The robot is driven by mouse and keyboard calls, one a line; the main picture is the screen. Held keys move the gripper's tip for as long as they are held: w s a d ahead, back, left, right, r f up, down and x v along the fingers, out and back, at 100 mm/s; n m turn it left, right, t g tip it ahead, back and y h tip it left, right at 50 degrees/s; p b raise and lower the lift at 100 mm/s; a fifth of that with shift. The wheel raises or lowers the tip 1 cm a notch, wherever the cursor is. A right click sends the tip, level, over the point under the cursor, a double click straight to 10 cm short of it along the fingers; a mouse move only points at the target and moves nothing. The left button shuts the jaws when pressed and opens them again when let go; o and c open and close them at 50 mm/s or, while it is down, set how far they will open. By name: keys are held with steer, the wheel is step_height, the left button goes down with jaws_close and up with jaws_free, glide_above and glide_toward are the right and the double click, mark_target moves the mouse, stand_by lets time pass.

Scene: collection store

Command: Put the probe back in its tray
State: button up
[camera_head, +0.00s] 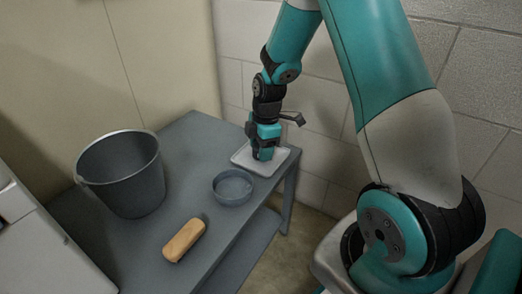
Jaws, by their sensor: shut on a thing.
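My gripper (263,155) points down over the white tray (241,159) at the far right end of the grey table. Its fingertips are low, at or just above the tray's floor. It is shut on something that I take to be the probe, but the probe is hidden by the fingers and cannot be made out. I cannot tell whether it touches the tray. The tray is shallow, pale and rectangular, and no other thing shows in it.
A round grey bowl (233,187) stands just in front of the tray. A large grey bucket (123,176) stands at the left, and a tan block (184,240) lies near the front of the table (185,150). A block wall (318,120) rises close behind the tray.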

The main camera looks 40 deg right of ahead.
steer(key=shift+f, duration=0.1)
steer(key=o, duration=1)
step_height(320, 180, up, 12)
steer(key=d+p, duration=0.1)
steer(key=p, duration=0.5)
steer(key=s+a+r+m+y, duration=0.1)
steer(key=s+a+r+m, duration=0.1)
steer(key=s+a+r, duration=0.4)
steer(key=s+a+r+m, duration=0.2)
steer(key=a+r, duration=0.2)
steer(key=a, duration=0.4)
steer(key=s+a+r+m+y, duration=0.1)
steer(key=s+a+r+m, duration=0.1)
steer(key=s+a, duration=0.2)
steer(key=s+a+r+m, duration=0.2)
steer(key=s+a, duration=0.3)
steer(key=s, duration=0.5)
steer(key=shift+s+a+y, duration=0.15)
steer(key=shift+s+y, duration=0.1)
steer(key=shift+y, duration=0.15)
